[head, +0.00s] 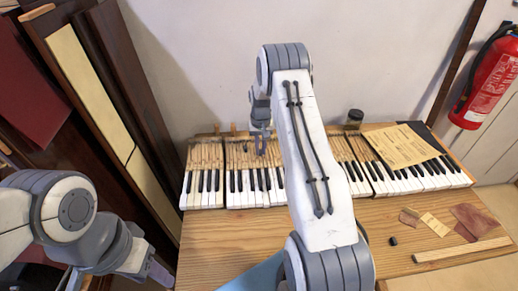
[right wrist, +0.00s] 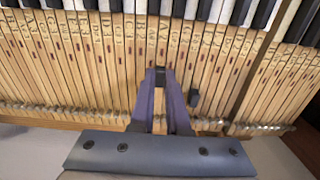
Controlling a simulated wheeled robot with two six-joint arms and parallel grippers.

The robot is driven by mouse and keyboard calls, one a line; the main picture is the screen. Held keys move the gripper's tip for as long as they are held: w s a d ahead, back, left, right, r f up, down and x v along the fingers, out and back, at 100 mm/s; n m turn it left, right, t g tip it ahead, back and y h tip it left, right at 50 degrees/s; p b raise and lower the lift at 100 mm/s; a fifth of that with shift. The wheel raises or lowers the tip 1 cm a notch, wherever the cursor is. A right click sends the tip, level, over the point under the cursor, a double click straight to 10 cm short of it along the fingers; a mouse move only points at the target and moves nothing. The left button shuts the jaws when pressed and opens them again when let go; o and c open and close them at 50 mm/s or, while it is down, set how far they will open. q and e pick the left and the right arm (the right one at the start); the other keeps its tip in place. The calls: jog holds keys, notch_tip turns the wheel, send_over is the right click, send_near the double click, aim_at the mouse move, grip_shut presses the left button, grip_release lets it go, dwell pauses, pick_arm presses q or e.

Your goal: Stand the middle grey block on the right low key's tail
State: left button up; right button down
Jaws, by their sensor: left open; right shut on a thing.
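My right gripper (head: 262,143) is over the wooden key tails at the back of the keyboard (head: 212,180). In the right wrist view its purple fingers (right wrist: 160,80) are shut on a small dark grey block (right wrist: 160,71). That block is above or on a key tail; I cannot tell whether it touches. Another dark grey block (right wrist: 194,98) stands on the tails just right of the fingers. A dark block (head: 393,240) lies on the table, right of my right arm. My left gripper (head: 150,270) is open and empty at the lower left. I cannot tell which key is the right low one.
The wooden table (head: 215,245) is mostly bare in front of the keys. A paper sheet (head: 402,146) lies over the right-hand keys, with a dark jar (head: 354,119) behind. Cloth scraps (head: 475,221) and a wooden strip (head: 462,250) lie at right. Dark panels (head: 125,90) lean at left.

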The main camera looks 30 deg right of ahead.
jog(key=shift+f, duration=0.35)
dwell(0.5)
jog(key=c, duration=1.2)
grip_release()
jog(key=shift+c, duration=0.2)
jog(key=shift+r, duration=0.2)
jog(key=shift+r+p, duration=0.55)
jog(key=shift+r, duration=0.4)
jog(key=shift+o, duration=0.3)
jog(key=o, duration=0.5)
